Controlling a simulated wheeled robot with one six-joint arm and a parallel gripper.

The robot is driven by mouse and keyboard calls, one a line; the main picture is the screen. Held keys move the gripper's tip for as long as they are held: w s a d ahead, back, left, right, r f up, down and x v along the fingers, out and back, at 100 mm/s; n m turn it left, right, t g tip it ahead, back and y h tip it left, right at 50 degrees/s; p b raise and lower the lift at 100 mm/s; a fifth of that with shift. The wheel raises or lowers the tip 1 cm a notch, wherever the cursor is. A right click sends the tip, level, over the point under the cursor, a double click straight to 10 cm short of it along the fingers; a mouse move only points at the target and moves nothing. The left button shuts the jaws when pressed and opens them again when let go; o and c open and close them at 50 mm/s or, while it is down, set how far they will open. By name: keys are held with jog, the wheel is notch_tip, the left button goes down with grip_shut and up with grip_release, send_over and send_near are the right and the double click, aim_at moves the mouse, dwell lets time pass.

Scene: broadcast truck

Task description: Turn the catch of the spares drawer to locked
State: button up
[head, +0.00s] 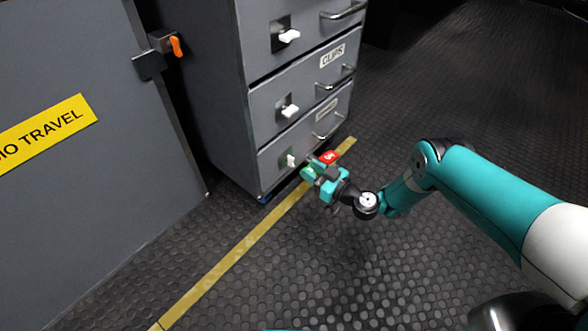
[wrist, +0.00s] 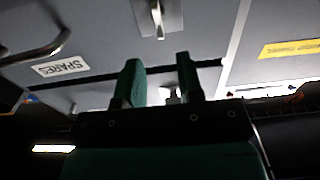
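The grey drawer cabinet (head: 200,90) stands left of my arm in the head view. The lowest drawer's white catch (head: 291,160) sits just left of my gripper (head: 308,171). In the wrist view, an upside-down SPARES label (wrist: 60,67) marks a drawer front with a handle (wrist: 40,50) and a pale catch lever (wrist: 157,22). The lever lies beyond my gripper's green fingers (wrist: 160,75), which are apart with a gap between them. I see nothing held. Whether a finger touches the catch cannot be told.
Drawers above, one labelled CLIPS (head: 332,55), have similar catches (head: 290,110) and protruding handles (head: 330,84). A grey door with a yellow sign (head: 45,132) and an orange-handled latch (head: 176,46) stands left. Yellow tape (head: 235,248) crosses the dark studded floor, open below and right.

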aim_at(293, 159)
jog(key=shift+b+x, duration=3.55)
jog(key=shift+b, duration=0.75)
jog(key=shift+s, duration=0.1)
grip_shut()
jog(key=shift+d, duration=0.1)
